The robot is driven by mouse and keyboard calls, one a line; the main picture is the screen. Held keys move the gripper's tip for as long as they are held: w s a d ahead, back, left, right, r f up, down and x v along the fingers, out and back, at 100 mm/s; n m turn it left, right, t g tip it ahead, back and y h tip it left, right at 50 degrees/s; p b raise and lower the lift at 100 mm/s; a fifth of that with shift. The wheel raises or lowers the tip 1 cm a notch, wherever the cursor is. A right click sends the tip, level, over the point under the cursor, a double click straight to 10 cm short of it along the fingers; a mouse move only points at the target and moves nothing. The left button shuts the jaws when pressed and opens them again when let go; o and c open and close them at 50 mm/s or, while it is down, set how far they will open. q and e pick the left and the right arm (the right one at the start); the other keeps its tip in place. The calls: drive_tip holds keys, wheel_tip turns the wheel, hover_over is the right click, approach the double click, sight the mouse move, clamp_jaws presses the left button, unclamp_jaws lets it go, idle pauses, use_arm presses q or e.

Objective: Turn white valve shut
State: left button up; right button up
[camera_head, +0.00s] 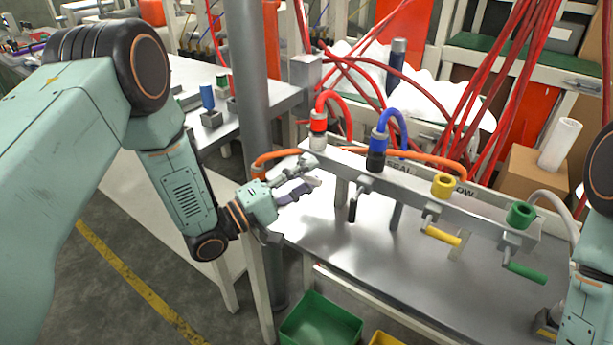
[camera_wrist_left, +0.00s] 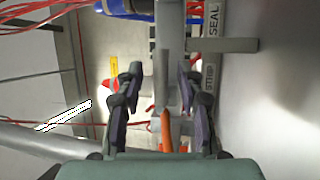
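A grey metal manifold bar (camera_head: 405,188) holds a row of valves. At its left end a red hose plugs into a red and white fitting (camera_head: 318,130). My left gripper (camera_head: 308,172) is just below and left of that fitting, near the bar's left end. In the left wrist view its two fingers (camera_wrist_left: 160,95) are apart, with a grey metal part between them. I cannot make out a white valve handle; the fingers may hide it. My right gripper is out of view; only part of my right arm shows at the right edge.
Black (camera_head: 353,207), yellow (camera_head: 443,236) and green (camera_head: 526,272) handles hang along the bar. A blue hose (camera_head: 394,120) and an orange hose (camera_head: 425,158) run close by. A green bin (camera_head: 320,322) stands below the metal table (camera_head: 370,262).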

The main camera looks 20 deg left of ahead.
use_arm(q)
drive_tip(key=shift+a, duration=0.1)
drive_tip(key=v, duration=1.2)
idle(0.4)
